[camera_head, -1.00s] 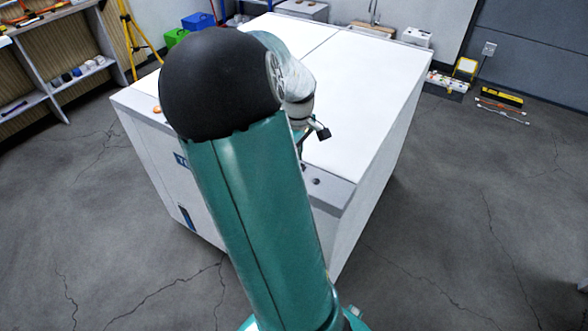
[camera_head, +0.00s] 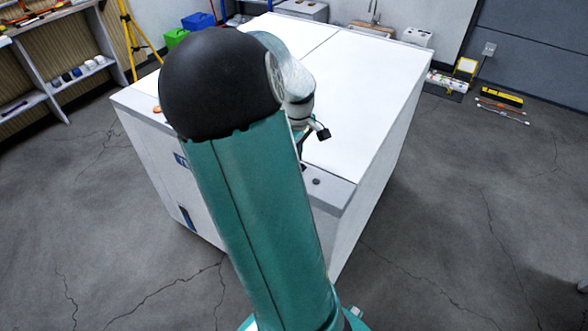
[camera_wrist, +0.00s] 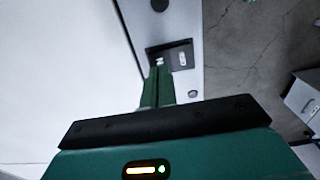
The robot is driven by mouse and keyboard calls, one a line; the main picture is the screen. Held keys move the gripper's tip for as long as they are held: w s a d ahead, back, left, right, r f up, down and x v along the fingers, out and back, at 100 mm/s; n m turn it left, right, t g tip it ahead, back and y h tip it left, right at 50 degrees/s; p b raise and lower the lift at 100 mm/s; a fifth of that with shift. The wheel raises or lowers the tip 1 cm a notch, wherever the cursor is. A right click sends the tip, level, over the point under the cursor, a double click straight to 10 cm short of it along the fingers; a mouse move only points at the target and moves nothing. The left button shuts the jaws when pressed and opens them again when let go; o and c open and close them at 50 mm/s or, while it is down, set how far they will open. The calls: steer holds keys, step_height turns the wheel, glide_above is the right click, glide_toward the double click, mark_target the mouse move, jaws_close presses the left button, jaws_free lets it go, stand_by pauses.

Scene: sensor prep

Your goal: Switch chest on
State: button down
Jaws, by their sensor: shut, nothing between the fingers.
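The chest (camera_head: 365,110) is a large white box with a flat lid and a grey front rim. In the wrist view its white lid (camera_wrist: 60,70) fills the left, beside the grey rim (camera_wrist: 180,22). A dark panel (camera_wrist: 172,50) is set in the rim, with a small light-coloured switch-like part (camera_wrist: 183,59) on it. My gripper (camera_wrist: 159,63) is shut and empty, its green fingertips over the panel's left part, beside that light part. I cannot tell whether they touch the panel. My arm hides much of the front rim in the head view.
Dark round spots (camera_wrist: 160,5) and (camera_wrist: 192,94) lie on the rim either side of the panel. An orange knob (camera_head: 157,109) is at the rim's left end.

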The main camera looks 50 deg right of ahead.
steer(key=shift+f, duration=0.9)
stand_by(0.4)
steer(key=shift+r, duration=3.5)
